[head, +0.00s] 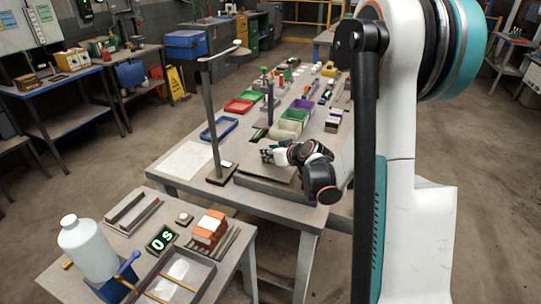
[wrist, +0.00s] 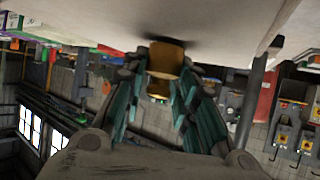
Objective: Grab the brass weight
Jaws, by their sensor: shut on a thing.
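The brass weight (wrist: 165,58) is a golden cylinder with a narrower part, seen between my fingers in the wrist view. My gripper (wrist: 160,75) is shut on it, with the teal-padded fingers on either side. The weight's wide end is close to the pale surface; I cannot tell whether it touches. In the head view my gripper (head: 266,155) is low over the middle table, just right of the tall stand. The weight cannot be made out there.
The tall stand (head: 216,120) rises left of my gripper. Coloured trays, including a blue one (head: 219,128) and a green one (head: 285,130), lie farther back. A nearer table holds an orange hollow brick (head: 208,229), a lit display (head: 161,240) and a white bottle (head: 88,248).

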